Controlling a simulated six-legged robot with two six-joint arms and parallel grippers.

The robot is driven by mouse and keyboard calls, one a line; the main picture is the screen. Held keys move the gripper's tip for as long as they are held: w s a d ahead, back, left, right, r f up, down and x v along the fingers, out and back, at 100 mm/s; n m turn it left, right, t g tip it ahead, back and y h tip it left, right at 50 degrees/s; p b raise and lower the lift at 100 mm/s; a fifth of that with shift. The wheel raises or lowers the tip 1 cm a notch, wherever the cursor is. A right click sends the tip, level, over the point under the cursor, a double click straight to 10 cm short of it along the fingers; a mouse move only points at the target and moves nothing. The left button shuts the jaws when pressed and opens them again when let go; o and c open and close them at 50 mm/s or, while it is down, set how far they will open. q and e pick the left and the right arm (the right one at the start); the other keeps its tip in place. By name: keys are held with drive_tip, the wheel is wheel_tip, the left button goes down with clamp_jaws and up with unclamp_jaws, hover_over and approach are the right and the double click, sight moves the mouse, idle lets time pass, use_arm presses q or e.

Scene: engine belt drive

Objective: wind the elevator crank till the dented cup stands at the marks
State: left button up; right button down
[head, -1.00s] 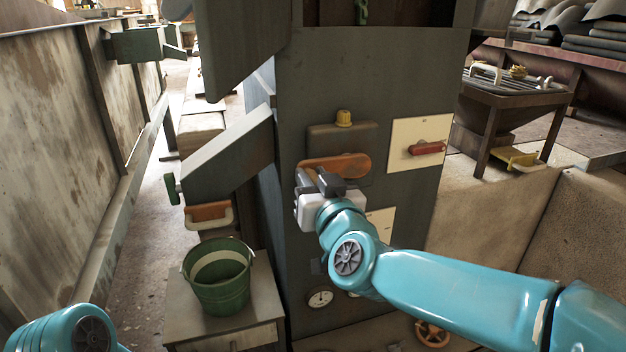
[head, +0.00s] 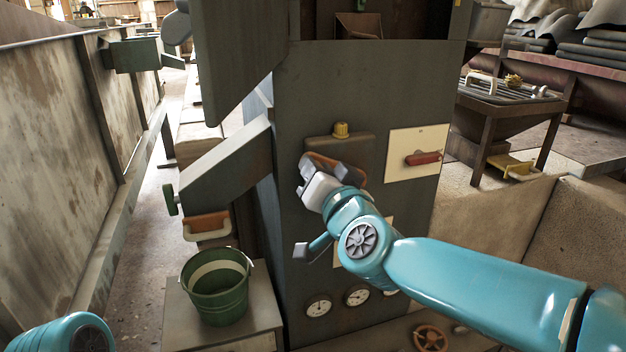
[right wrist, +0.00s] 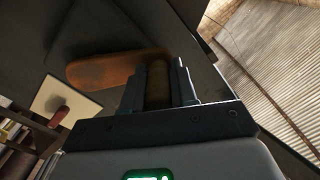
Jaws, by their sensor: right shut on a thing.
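The elevator crank has an orange arm (head: 350,168) on the front of the tall dark elevator casing (head: 400,75). My right gripper (head: 307,163) is shut on the crank's handle at the left end of the arm. In the right wrist view the brown handle (right wrist: 158,85) stands between the two fingers, with the orange crank arm (right wrist: 115,72) beside it. A brownish cup (head: 358,27) shows in the opening at the top of the casing; I cannot tell if it is dented. I cannot make out the marks. My left gripper is out of view.
A yellow knob (head: 341,130) sits above the crank, a red handle (head: 422,158) on a cream plate right of it. Gauges (head: 318,306) are below. A green bucket (head: 217,290) stands on a stand under the sloping chute (head: 225,165). A hopper table (head: 505,95) stands right.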

drive_tip(key=r+m, duration=0.1)
drive_tip(key=d+m, duration=0.1)
drive_tip(key=m, duration=0.1)
drive_tip(key=shift+w+d+r, duration=0.25)
drive_tip(key=shift+r, duration=0.15)
drive_tip(key=shift+w+d+r+m+b, duration=0.4)
drive_tip(key=shift+d+m, duration=0.55)
drive_tip(key=shift+m, duration=0.5)
drive_tip(key=shift+w+d+r+m+b, duration=0.2)
drive_tip(key=shift+d+r+m+b, duration=0.2)
drive_tip(key=shift+d+m, duration=0.85)
drive_tip(key=shift+w+d+r+m+b, duration=0.3)
drive_tip(key=shift+d+m+b, duration=0.3)
drive_tip(key=shift+m, duration=1.1)
drive_tip(key=c, duration=0.9)
unclamp_jaws()
drive_tip(key=shift+s, duration=0.15)
